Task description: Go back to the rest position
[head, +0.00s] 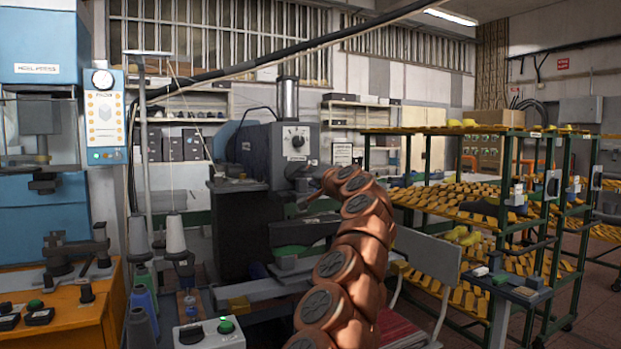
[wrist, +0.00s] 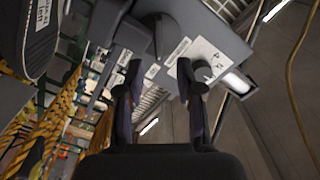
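My copper-coloured arm (head: 345,265) rises from the bottom of the head view and bends over toward the grey machine (head: 290,142). Its end is beside the machine's front, and the gripper itself cannot be made out clearly there. In the wrist view my gripper (wrist: 158,88) has its two dark fingers well apart with nothing held between them. Beyond the fingers is a grey housing (wrist: 215,38) with white labels. Whether the gripper touches anything cannot be told, but no contact shows.
A green-framed rack (head: 460,210) with yellow shoe lasts stands on the right. A light panel (head: 428,262) stands close to my arm's right. Thread spools (head: 175,235) and a control box (head: 210,335) are at the left front. A blue machine (head: 40,210) stands far left.

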